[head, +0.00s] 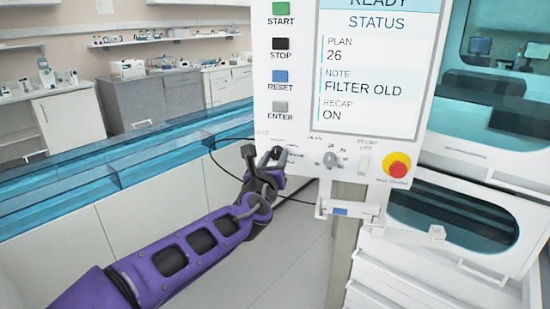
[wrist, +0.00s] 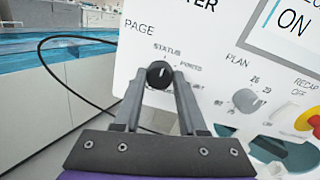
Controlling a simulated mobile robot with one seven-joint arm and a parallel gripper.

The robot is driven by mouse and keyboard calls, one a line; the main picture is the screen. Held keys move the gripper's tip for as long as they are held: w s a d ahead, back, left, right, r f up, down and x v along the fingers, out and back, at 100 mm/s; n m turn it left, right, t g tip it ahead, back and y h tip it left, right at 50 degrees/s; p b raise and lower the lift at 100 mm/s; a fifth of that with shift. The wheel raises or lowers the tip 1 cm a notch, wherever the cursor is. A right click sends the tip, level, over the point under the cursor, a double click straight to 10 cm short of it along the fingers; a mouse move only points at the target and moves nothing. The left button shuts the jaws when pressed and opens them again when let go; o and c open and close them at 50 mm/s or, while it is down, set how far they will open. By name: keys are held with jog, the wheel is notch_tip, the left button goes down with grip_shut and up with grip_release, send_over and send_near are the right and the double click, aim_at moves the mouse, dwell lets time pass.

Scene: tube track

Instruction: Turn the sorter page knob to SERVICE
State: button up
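The page knob (wrist: 159,74) is a small black dial under the word PAGE on the white panel. Labels STATUS and PORTS show around it; the lower labels are hidden by my fingers, so I cannot read SERVICE. A small pale mark shows on the knob, but its exact pointing is too small to tell. My gripper (wrist: 160,78) has one finger on each side of the knob, with narrow gaps between the tips and the knob. In the head view my gripper (head: 263,153) is at the panel's lower left and hides the knob. The screen (head: 377,70) reads READY, STATUS.
A grey plan knob (wrist: 246,100) sits right of the page knob, with a recap switch (head: 363,164) and a red emergency button (head: 397,166) beyond. START, STOP, RESET and ENTER buttons line the panel above. A black cable (wrist: 60,80) loops at the left.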

grip_shut()
